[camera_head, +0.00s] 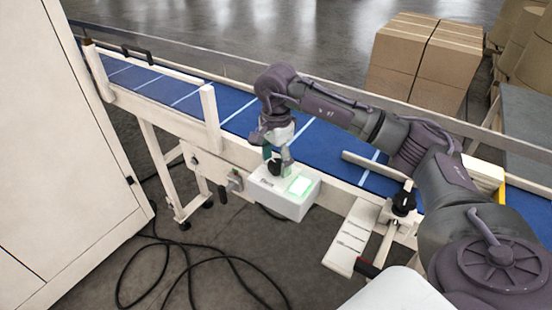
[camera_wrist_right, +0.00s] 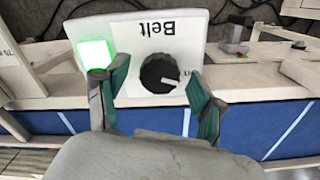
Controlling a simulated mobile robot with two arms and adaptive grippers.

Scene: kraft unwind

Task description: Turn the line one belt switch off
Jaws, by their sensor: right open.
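The belt switch is a black round knob (camera_wrist_right: 160,73) with a pale pointer mark, on a white control box labelled "Belt" (camera_wrist_right: 185,30), seen upside down in the right wrist view. A green lamp (camera_wrist_right: 95,55) glows beside the knob. My right gripper (camera_head: 277,160) is above the box at the knob. In the wrist view its open fingers (camera_wrist_right: 158,95) stand on either side of the knob, apart from it. My left gripper is out of view.
The blue conveyor belt (camera_head: 240,122) runs behind the box between cream rails. A white cabinet (camera_head: 60,150) stands at the left. Black cables (camera_head: 190,250) lie on the floor. Cardboard boxes (camera_head: 425,50) stand behind the belt. A small grey bracket (camera_head: 235,183) sits left of the box.

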